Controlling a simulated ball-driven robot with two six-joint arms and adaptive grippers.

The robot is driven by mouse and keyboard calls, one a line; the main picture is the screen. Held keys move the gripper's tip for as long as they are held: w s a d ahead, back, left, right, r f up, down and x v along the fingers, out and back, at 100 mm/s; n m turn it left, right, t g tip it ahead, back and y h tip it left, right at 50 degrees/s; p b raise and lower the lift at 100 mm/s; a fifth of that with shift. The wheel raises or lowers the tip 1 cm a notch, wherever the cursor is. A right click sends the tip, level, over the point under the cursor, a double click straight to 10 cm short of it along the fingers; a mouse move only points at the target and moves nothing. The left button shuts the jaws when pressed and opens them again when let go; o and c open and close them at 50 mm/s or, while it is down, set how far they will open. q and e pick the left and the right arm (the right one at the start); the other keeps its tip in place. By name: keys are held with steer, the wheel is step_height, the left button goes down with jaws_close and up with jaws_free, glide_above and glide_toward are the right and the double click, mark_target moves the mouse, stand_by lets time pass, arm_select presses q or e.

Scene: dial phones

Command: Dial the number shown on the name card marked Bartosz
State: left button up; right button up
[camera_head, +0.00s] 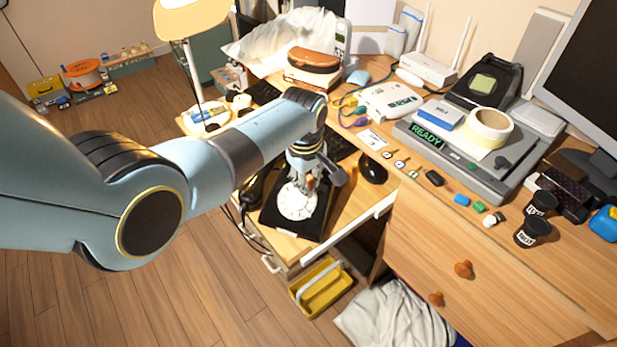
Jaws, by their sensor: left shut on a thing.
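A black dial phone (272,217) with a white round dial (296,203) sits on the lower wooden desk top near its front edge. My left gripper (307,184) points down over the upper part of the dial. Its fingers are closed around a small orange-brown thing, partly hidden between them; I cannot tell what it is or whether it touches the dial. A small white card (372,139) lies on the desk to the upper right of the phone. Its writing is too small to read, so I cannot tell whether it bears the name Bartosz. My right gripper is out of view.
A black mouse (372,168) lies right of the phone, beside a dark keyboard (342,148). A grey device marked READY (470,165), a tape roll (490,127) and two dark cups (532,232) crowd the right. A yellow bin (322,287) stands below.

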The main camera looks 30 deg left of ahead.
arm_select(q)
steer(key=shift+s+d+f, duration=0.1)
steer(key=shift+s+d, duration=0.15)
steer(key=shift+s, duration=0.05)
steer(key=shift+s+d+f+p, duration=0.2)
steer(key=shift+s+d+p, duration=0.15)
steer(key=shift+s+p, duration=0.15)
stand_by(0.4)
